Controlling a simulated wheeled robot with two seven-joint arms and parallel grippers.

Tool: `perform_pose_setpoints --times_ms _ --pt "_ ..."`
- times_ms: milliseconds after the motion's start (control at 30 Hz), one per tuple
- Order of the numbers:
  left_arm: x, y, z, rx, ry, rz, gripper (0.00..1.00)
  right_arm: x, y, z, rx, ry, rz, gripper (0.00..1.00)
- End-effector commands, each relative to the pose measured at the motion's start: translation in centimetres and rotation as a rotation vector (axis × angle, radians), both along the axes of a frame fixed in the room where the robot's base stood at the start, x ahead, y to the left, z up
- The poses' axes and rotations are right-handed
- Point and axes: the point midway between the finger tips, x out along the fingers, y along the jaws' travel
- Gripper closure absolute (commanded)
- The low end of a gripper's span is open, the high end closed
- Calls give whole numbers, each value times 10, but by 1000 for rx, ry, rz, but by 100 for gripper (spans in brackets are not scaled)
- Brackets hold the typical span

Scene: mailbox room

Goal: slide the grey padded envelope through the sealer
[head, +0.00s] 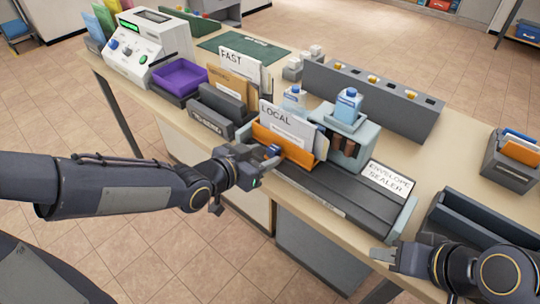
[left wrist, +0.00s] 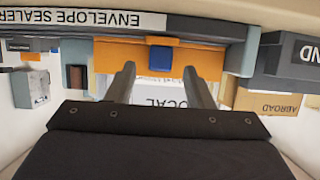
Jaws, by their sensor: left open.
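The envelope sealer is a long dark bed (head: 350,196) along the near table edge, with a label plate (head: 388,178) and a pale grey housing. An orange carriage (head: 298,153) with a blue knob (left wrist: 160,58) sits at the bed's left end. A pale envelope marked LOCAL (head: 280,118) stands upright at the carriage; I cannot tell whether it is the grey padded one. My left gripper (head: 268,158) is open, its fingers on either side of the blue knob, contact unclear. My right gripper (head: 388,254) is at the bed's right end; its jaw opening is unclear.
A blue-capped bottle (head: 348,104) stands on the housing. Left are a dark rack (head: 208,122), a purple tray (head: 180,77) and a device with a green display (head: 146,48). A long grey block (head: 400,112) stands behind. The bed right of the carriage looks clear.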

Motion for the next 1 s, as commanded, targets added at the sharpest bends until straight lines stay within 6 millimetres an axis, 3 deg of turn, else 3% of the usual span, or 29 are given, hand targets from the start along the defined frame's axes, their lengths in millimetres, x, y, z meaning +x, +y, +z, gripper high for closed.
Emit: perform_pose_setpoints --times_ms 233,567,933,1000 --pt "23 -18 -12 1 1 0 53 0 0 -1 0 0 0 64" --pt "27 -20 -14 0 1 2 53 0 0 -2 0 0 0 64" --pt "27 -20 -14 1 2 2 99 0 0 -2 0 0 0 64" --pt "27 -20 -14 1 2 2 100 0 0 -2 0 0 0 64"
